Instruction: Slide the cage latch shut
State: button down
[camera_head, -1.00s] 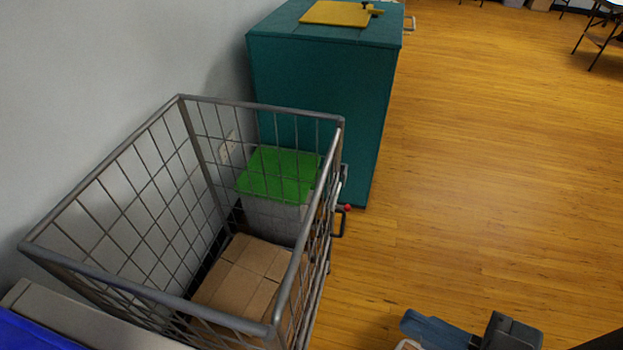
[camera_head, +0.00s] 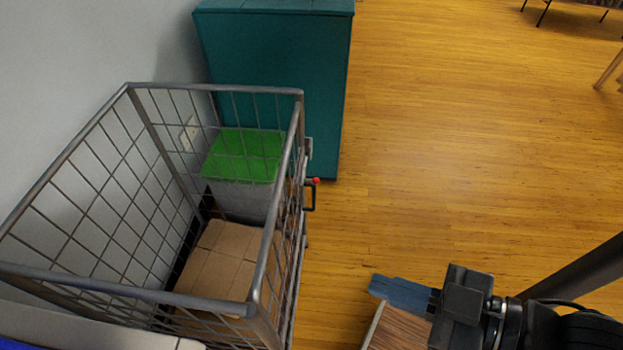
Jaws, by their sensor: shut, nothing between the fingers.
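The wire cage (camera_head: 215,92) of grey metal bars stands at the left, against the wall. On the outer right side of the cage is the latch (camera_head: 310,193), a small dark handle with a red knob (camera_head: 315,181). Whether the latch is slid shut cannot be told at this angle. My gripper (camera_head: 385,288) is at the lower right, over the floor, with its blue-grey fingers shut, empty and pointing left. It is apart from the cage and nearer to me than the latch.
Inside the cage are a cardboard box (camera_head: 222,260) and a pale bin with a green lid (camera_head: 245,155). A teal cabinet (camera_head: 275,60) stands behind the cage. A wood-grained surface (camera_head: 392,332) shows below my gripper.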

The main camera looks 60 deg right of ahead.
aim_at(316, 183)
jog(key=w+d+f+n+g+h+p, duration=0.1)
jog(key=w+d+f+n+g+h, duration=0.15)
jog(key=f+n, duration=0.55)
jog(key=w+d+f+n+g+h, duration=0.1)
jog(key=w+f+n+g, duration=0.4)
jog(key=f, duration=0.6)
jog(key=w+d+n+h+p, duration=0.1)
jog(key=w+d+n+h, duration=0.7)
jog(key=w+d+n, duration=0.1)
jog(key=shift+w+d+n+h, duration=0.2)
jog(key=shift+d+n+h, duration=0.15)
jog(key=shift+d+n, duration=0.3)
jog(key=shift+r+t, duration=0.1)
jog(key=shift+t, duration=0.15)
jog(key=x, duration=1.4)
jog(key=shift+a, duration=0.1)
